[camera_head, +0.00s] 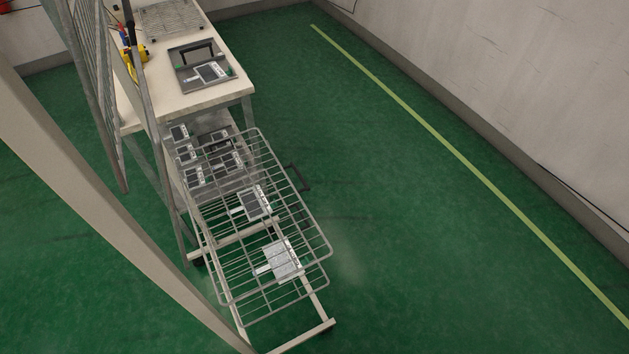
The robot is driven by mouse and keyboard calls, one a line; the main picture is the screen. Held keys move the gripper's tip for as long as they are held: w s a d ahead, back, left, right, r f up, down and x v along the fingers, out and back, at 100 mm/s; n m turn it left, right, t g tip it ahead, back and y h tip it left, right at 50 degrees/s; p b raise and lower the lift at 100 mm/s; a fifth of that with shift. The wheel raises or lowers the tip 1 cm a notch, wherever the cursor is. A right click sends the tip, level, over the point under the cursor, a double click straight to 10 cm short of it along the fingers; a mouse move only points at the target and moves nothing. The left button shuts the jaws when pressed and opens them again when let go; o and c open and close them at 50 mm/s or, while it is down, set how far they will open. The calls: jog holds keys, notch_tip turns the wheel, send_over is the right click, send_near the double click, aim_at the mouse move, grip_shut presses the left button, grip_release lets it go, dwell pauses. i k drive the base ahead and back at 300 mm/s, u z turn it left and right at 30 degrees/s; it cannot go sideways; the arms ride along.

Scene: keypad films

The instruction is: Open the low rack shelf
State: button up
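A drying rack of wire shelves on a pale wheeled base frame (305,335) stands in the middle of the view. Several wire shelves (92,85) are swung up steeply at its left. A low wire shelf (318,238) lies lowered across the front of the rack. Film pieces, one grey and white (254,203) and one pale (282,261), show through or on its wires; I cannot tell which level they lie on. My gripper is not in view.
A pale table (165,100) behind holds a grey plate with a film (205,66), a wire grid (172,17) and a yellow tool (135,62). More films (190,153) lie below the table. A black handle (297,178) shows beside the rack. Green floor is clear on the right.

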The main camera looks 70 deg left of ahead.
aim_at(292, 164)
jog(key=z, duration=0.05)
jog(key=i, duration=1.35)
jog(key=u, duration=3.7)
